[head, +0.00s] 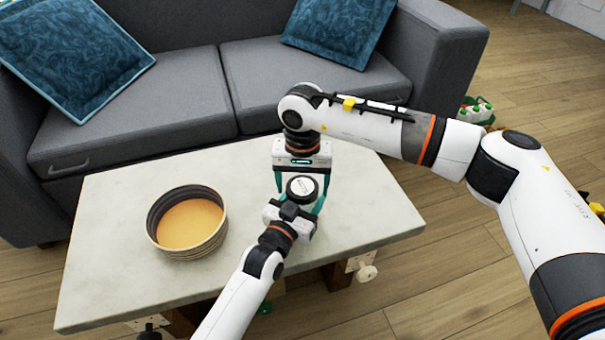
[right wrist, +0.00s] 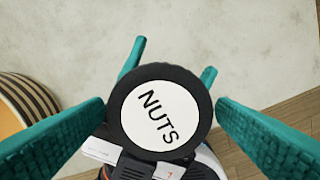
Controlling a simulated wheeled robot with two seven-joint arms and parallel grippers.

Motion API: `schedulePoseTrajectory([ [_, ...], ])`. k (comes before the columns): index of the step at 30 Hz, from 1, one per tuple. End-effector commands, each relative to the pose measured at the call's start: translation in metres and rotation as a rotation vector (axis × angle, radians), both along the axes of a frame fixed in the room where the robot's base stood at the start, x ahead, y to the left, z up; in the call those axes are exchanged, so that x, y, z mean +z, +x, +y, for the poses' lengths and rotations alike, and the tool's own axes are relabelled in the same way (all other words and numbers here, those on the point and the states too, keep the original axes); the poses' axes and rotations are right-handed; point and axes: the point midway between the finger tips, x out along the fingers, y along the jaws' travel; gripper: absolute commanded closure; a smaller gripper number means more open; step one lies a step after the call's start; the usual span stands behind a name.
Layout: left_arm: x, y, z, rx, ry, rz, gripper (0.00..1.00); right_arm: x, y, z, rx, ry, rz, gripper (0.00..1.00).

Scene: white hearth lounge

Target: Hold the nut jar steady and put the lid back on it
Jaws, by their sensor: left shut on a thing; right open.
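The round black lid (head: 302,188) with a white label lies face up over the coffee table, and the right wrist view reads NUTS on the lid (right wrist: 160,108). It covers the nut jar below, so I cannot tell how it sits on the rim. My left gripper (head: 290,212) reaches in from the front and is shut on the jar; its teal fingertips show beyond the lid in the right wrist view (right wrist: 172,60). My right gripper (head: 301,196) points down from above. Its fingers are open, one on each side of the lid and apart from it.
A striped bowl (head: 180,250) with an orange-brown inside stands on the left of the pale coffee table (head: 120,205). A grey sofa (head: 180,100) with blue cushions is behind it. The table's right part is clear. A green carrier with bottles (head: 475,112) stands on the floor at right.

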Motion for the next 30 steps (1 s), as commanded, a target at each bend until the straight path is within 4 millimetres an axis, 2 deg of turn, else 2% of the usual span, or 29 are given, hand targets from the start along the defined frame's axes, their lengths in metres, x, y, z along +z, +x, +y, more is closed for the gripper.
schedulePoseTrajectory([
  [7, -0.0004, 0.0000, -0.0001, 0.000, 0.000, 0.001, 1.00, -0.0002, 0.0001, 0.0001, 0.000, 0.000, 0.000, 0.22],
  [15, -0.0004, 0.0000, -0.0001, 0.000, 0.000, 0.001, 1.00, 0.0001, 0.0002, 0.0000, 0.000, 0.000, -0.001, 0.65],
  [19, -0.0004, 0.0000, -0.0001, 0.000, 0.000, 0.001, 1.00, 0.0002, 0.0002, 0.0000, -0.034, 0.000, -0.001, 0.65],
  [23, -0.0004, 0.0000, -0.0001, 0.000, 0.000, 0.001, 1.00, 0.0001, 0.0002, 0.0000, -0.205, -0.001, -0.001, 0.66],
  [30, -0.0004, -0.0001, 0.0000, 0.000, 0.000, 0.001, 1.00, -0.0002, 0.0002, 0.0000, -0.701, -0.001, -0.001, 0.66],
])
